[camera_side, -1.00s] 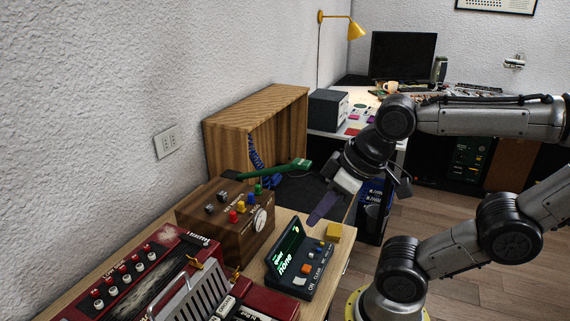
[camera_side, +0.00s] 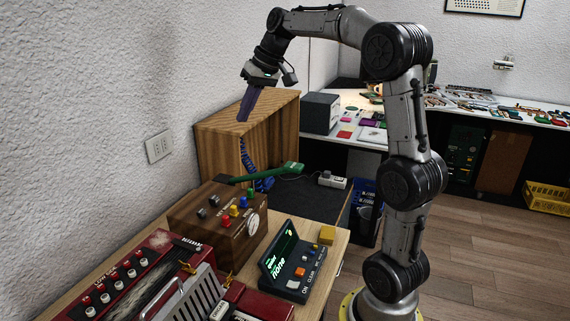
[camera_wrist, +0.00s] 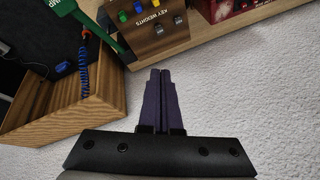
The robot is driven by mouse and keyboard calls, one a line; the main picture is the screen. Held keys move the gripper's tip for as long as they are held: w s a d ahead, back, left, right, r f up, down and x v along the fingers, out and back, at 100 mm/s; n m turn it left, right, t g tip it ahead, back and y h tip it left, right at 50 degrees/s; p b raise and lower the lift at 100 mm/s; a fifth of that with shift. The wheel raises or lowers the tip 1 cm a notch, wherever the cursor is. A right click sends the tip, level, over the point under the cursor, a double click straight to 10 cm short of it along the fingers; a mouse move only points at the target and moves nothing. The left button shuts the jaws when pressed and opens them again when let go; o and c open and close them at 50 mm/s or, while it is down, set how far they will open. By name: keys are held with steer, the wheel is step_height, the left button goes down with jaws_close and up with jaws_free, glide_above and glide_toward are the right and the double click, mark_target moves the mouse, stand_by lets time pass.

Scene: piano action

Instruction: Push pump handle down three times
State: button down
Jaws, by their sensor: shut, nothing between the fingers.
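The pump handle is a green lever (camera_side: 290,168) with a wide end at the right. It reaches out over the dark mat behind the brown control box (camera_side: 218,222), and looks close to level. In the wrist view the green handle (camera_wrist: 88,24) shows at the top left, its lettered end cut off by the frame. My gripper (camera_side: 242,119) has purple fingers pressed together, pointing down. The gripper also shows in the wrist view (camera_wrist: 160,72).
A blue coiled cord (camera_side: 249,166) hangs by the wooden box. A small display unit (camera_side: 292,262), a yellow block (camera_side: 327,235) and a red accordion-like instrument (camera_side: 135,280) stand in front. The textured wall is close on the left of my gripper.

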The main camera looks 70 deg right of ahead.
steer(key=d+f+m, duration=0.1)
steer(key=d+f, duration=0.2)
steer(key=d, duration=0.3)
steer(key=s+d+f+m, duration=0.1)
steer(key=d+f, duration=0.2)
steer(key=d, duration=0.2)
steer(key=shift+d+f+m+g, duration=0.3)
steer(key=shift+d+g, duration=0.05)
steer(key=shift+g, duration=0.05)
steer(key=shift+s, duration=0.15)
steer(key=shift+s+f, duration=0.6)
steer(key=shift+f, duration=0.75)
steer(key=shift+s+f, duration=0.55)
steer(key=shift+f, duration=0.75)
steer(key=shift+s+f, duration=0.6)
steer(key=shift+f, duration=0.75)
steer(key=shift+f, duration=0.1)
steer(key=shift+s+f, duration=0.2)
steer(key=shift+f, duration=0.1)
